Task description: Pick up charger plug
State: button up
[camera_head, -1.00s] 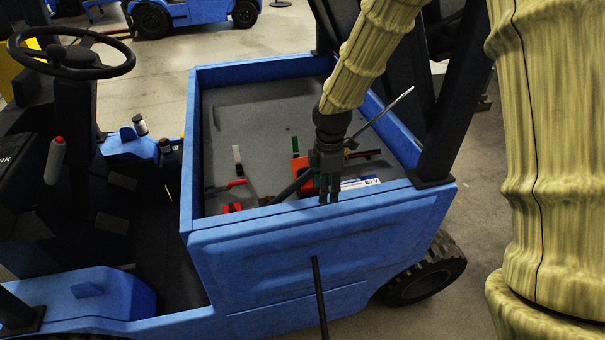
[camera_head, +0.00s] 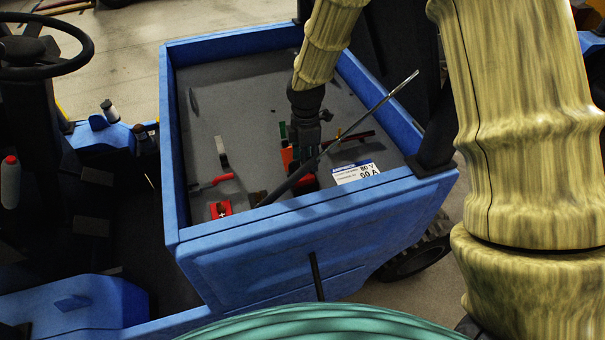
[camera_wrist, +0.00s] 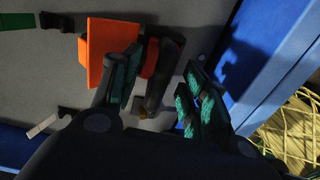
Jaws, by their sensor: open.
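My gripper (camera_head: 308,165) is open, pointing down inside the blue cart's bed. The wrist view shows its teal-padded fingers (camera_wrist: 160,78) spread on either side of a dark, elongated piece (camera_wrist: 163,72) with a red part beside it. An orange block (camera_wrist: 100,50) lies just left of the left finger; it is partly hidden behind my gripper in the head view (camera_head: 287,158). A red connector-like block (camera_head: 221,209) lies near the bed's front left corner, apart from my gripper. I cannot tell for certain which piece is the charger plug.
The blue bed walls (camera_head: 172,140) surround the work area, with the front wall close to my gripper. A long dark rod (camera_head: 345,135) slants across the bed. A red-handled tool (camera_head: 212,183) and a white label (camera_head: 356,172) lie nearby. The bed's back left is mostly clear.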

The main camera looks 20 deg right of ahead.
jog(key=shift+w+f, duration=0.25)
jog(key=shift+f, duration=0.1)
jog(key=shift+s+a+f+p, duration=0.1)
jog(key=shift+s+f+p, duration=0.05)
jog(key=shift+s+p, duration=0.35)
jog(key=f, duration=0.1)
jog(key=f+p, duration=0.1)
jog(key=f, duration=0.1)
jog(key=shift+w+a, duration=0.25)
jog(key=shift+w, duration=0.1)
jog(key=shift+s+f+p, duration=0.2)
jog(key=shift+f+p, duration=0.2)
jog(key=shift+f, duration=0.25)
jog(key=shift+w+f, duration=0.1)
jog(key=shift+f, duration=0.05)
jog(key=c, duration=0.8)
jog(key=shift+r, duration=0.2)
jog(key=shift+r+b, duration=1.7)
jog(key=shift+r, duration=3.2)
